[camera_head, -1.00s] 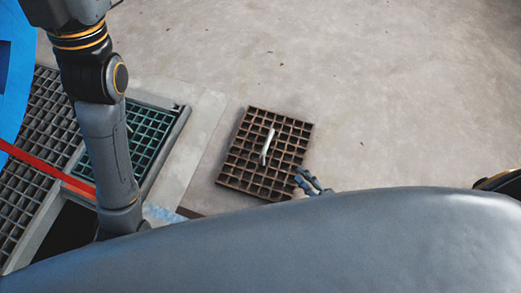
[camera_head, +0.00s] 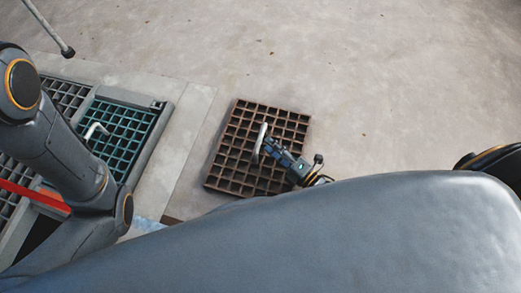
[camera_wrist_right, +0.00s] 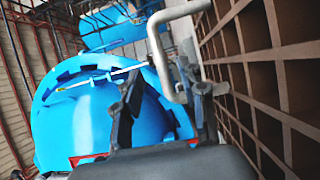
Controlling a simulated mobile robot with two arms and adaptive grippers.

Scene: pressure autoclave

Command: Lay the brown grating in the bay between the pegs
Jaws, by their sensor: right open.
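The brown grating (camera_head: 230,160) lies flat on the concrete floor near the middle of the head view. A pale bar handle (camera_head: 260,142) stands up from it. My right gripper (camera_head: 268,148) is open at this handle, low over the grating. In the right wrist view the handle (camera_wrist_right: 159,52) reaches down between the spread fingers (camera_wrist_right: 160,92), with the grating (camera_wrist_right: 262,62) along the right. Whether the fingers touch the handle is unclear. A dark opening (camera_head: 42,228), perhaps the bay, shows at lower left, partly behind my left arm. I cannot make out pegs. My left gripper is not visible.
A teal grating (camera_head: 128,128) with a pale handle (camera_head: 97,130) sits in a frame on the left. A grey grating (camera_head: 65,95) is beside it. A red strip (camera_head: 35,196) crosses near the opening. Bare floor (camera_head: 400,100) lies right of the brown grating.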

